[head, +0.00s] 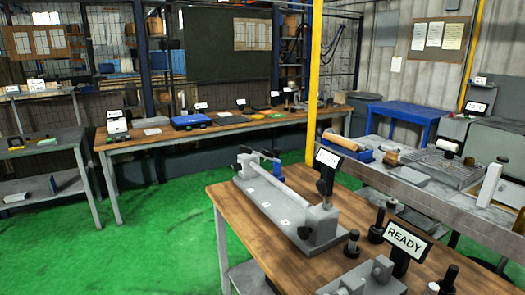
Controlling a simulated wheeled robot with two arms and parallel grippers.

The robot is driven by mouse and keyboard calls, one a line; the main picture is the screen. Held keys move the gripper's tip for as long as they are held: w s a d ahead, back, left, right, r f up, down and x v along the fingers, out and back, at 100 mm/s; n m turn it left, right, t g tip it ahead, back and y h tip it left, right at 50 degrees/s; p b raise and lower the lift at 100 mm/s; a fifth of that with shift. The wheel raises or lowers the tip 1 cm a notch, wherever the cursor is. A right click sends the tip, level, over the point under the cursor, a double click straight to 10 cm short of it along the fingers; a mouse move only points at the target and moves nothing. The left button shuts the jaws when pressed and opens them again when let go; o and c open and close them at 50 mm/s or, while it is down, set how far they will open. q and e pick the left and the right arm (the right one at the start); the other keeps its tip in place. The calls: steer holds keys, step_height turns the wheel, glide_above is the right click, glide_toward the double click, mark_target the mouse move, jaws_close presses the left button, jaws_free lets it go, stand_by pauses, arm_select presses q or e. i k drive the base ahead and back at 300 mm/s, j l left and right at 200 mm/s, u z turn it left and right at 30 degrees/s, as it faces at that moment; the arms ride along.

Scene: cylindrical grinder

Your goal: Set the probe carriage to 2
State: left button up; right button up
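A grey fixture (262,200) lies on the wooden bench in front of me. It has a long round bar (283,186) held between two end posts. Several small white labels lie along its base; their marks are too small to read. A dark upright piece (326,180), which may be the probe carriage, stands at the near right end of the bar. A small white display (328,157) is above it; its text is unreadable. I cannot tell which label the piece lines up with. Neither of my grippers is in view.
A "READY" sign (405,240) and several dark knobbed parts stand at the bench's right. A grey block (362,283) is at the front edge. A yellow post (313,80) rises behind the bench. The green floor (160,235) to the left is clear.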

mark_target(277, 173)
steer(key=z, duration=0.55)
steer(key=i+j+z, duration=0.2)
steer(key=j, duration=0.15)
steer(key=i+j+z, duration=0.15)
steer(key=j, duration=0.2)
steer(key=j+z, duration=0.2)
steer(key=j, duration=0.15)
steer(key=i+j+z, duration=0.15)
steer(key=j, duration=0.3)
